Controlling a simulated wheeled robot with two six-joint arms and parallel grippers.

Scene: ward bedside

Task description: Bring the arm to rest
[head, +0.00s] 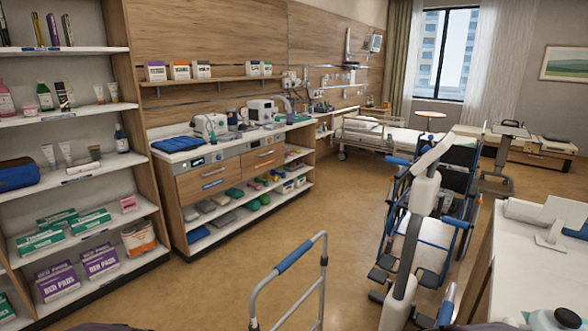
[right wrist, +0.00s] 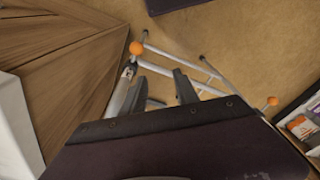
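My right gripper (right wrist: 155,82) shows in the right wrist view with its two dark fingers apart. I see nothing held between them. The fingers point down toward the brown floor, and a walking frame (right wrist: 162,70) with orange balls on its legs stands beyond them. I cannot tell the exact gap between the fingers and the frame. The head view shows a walking frame (head: 324,275) with blue grips at the bottom centre. Neither gripper shows in the head view, and my left gripper is in no view.
A shelf unit (head: 75,120) and a counter (head: 225,152) line the left. A wheelchair (head: 430,230) stands right of centre, partly behind a white jointed post (head: 424,190). A white-topped cabinet (head: 520,265) is at lower right. Floor (head: 335,205) is clear between counter and wheelchair.

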